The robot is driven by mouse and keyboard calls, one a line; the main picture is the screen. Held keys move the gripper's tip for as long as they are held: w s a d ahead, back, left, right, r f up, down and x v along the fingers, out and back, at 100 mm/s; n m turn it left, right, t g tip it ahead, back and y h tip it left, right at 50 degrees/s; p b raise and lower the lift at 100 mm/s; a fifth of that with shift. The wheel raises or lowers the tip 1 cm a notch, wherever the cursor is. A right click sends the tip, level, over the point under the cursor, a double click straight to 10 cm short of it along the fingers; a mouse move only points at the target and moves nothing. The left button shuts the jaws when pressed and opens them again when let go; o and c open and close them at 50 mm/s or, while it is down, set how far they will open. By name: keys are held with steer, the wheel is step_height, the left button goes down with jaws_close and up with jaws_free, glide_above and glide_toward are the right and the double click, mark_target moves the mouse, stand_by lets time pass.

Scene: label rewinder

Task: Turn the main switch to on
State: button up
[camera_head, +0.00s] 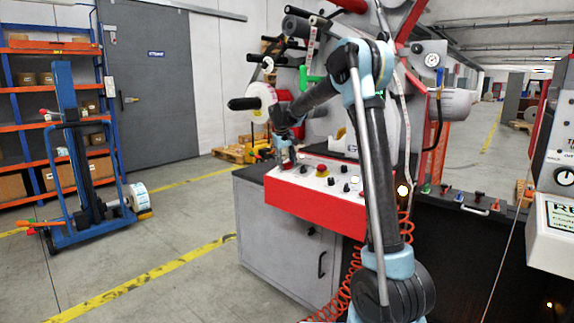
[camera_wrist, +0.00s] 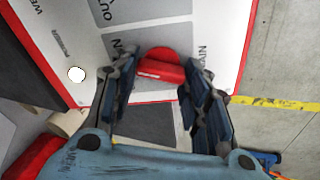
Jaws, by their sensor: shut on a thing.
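The main switch (camera_wrist: 161,70) has a red handle on a red round base, on a grey plate with partly covered "MAIN" lettering in the wrist view. Its handle lies crosswise between the two fingers of my gripper (camera_wrist: 160,74). The fingers are shut on the handle's ends. In the head view my gripper (camera_head: 287,157) points down at the left end of the red-edged control panel (camera_head: 310,213). There my gripper hides most of the switch.
A red mushroom button (camera_head: 322,170) and several black knobs stand on the panel to the right of my gripper. A grey cabinet (camera_head: 275,258) stands below. A blue lift trolley (camera_head: 80,180) stands at left. The floor between is clear.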

steer(key=shift+m, duration=0.9)
steer(key=o, duration=1.1)
steer(key=shift+c, duration=0.2)
steer(key=v, duration=1.2)
steer(key=shift+s+a+f, duration=0.1)
